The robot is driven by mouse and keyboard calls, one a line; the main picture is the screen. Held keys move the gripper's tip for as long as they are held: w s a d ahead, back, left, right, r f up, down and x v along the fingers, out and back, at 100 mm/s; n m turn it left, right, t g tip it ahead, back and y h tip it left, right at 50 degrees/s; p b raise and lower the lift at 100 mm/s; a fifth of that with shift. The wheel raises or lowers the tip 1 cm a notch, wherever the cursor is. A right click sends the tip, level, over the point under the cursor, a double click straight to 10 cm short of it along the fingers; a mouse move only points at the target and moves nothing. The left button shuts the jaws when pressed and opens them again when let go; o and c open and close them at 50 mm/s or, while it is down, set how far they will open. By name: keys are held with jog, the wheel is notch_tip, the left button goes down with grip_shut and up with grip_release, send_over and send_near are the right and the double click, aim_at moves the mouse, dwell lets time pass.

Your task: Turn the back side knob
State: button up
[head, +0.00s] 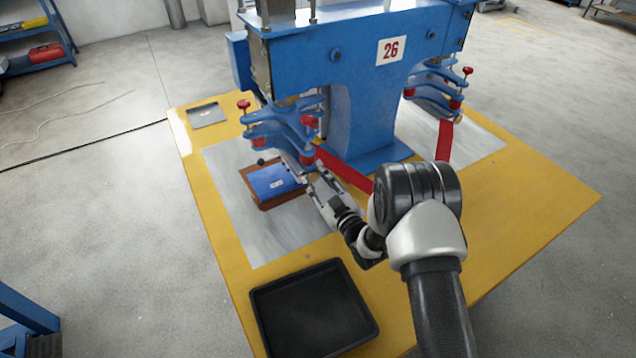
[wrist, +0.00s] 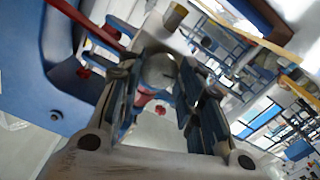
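My gripper (head: 308,172) is just below and in front of this clamp, pointing up and left. In the wrist view its fingers (wrist: 155,72) are spread apart, with a rounded grey part and a red piece (wrist: 145,100) seen between them. I cannot tell whether they touch. Which knob is the back side one is not clear.
A red strap (head: 345,170) runs close beside my gripper. A blue piece on a brown block (head: 272,182) lies left of it on the yellow table (head: 205,200). A black tray (head: 310,310) is at the front. A second clamp (head: 437,90) is at right.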

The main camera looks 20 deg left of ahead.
jog(key=shift+o, duration=1.2)
jog(key=shift+d, duration=0.1)
jog(key=shift+o, duration=0.5)
jog(key=shift+s+d+f, duration=0.2)
jog(key=shift+s, duration=0.05)
jog(key=v, duration=1.1)
jog(key=shift+r, duration=0.2)
jog(key=shift+d+r, duration=0.1)
jog(key=shift+d, duration=0.05)
